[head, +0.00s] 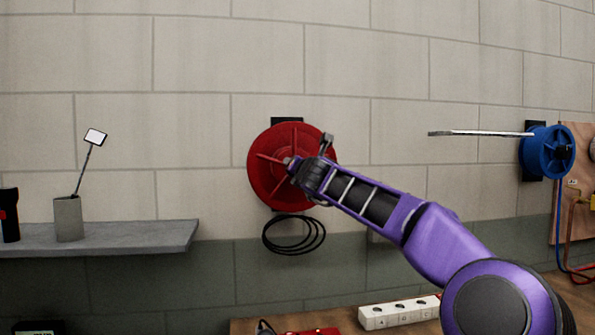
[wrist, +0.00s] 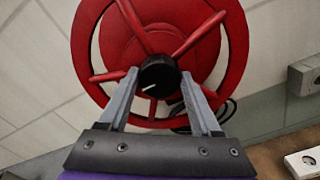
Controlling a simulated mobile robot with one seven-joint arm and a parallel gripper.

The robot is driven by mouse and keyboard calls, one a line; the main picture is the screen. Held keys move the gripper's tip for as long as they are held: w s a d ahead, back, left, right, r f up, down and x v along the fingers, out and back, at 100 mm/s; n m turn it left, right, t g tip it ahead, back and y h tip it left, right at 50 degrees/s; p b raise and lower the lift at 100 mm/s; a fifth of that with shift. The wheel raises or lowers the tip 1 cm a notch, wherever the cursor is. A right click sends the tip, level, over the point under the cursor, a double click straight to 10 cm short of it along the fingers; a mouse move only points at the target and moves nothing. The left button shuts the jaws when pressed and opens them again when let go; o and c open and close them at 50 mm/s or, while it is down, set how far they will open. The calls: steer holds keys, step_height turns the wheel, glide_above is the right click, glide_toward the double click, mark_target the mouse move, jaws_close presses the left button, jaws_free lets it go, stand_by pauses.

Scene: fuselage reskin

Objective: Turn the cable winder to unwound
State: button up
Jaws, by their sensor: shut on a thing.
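The cable winder is a red spoked wheel (head: 268,185) mounted on the block wall, and it fills the upper middle of the wrist view (wrist: 82,40). At its hub is a black round knob (wrist: 158,76) with a white pointer line that points to the lower left in the wrist view. My gripper (wrist: 158,92) is at the hub, with its two grey fingers on either side of the knob, shut on it. In the head view my gripper (head: 296,168) covers part of the wheel's right side. A black coil of cable (head: 293,236) hangs below the wheel.
A grey shelf (head: 120,238) at the left carries a cup (head: 68,218) with a mirror on a stick. A blue reel (head: 547,152) is on the wall at the right. A white power strip (head: 400,312) lies on the bench below.

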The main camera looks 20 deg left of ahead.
stand_by(0.4)
steer(key=o, duration=1.4)
steer(key=shift+b+v, duration=1.8)
steer(key=shift+v, duration=6.95)
steer(key=shift+s+a, duration=0.1)
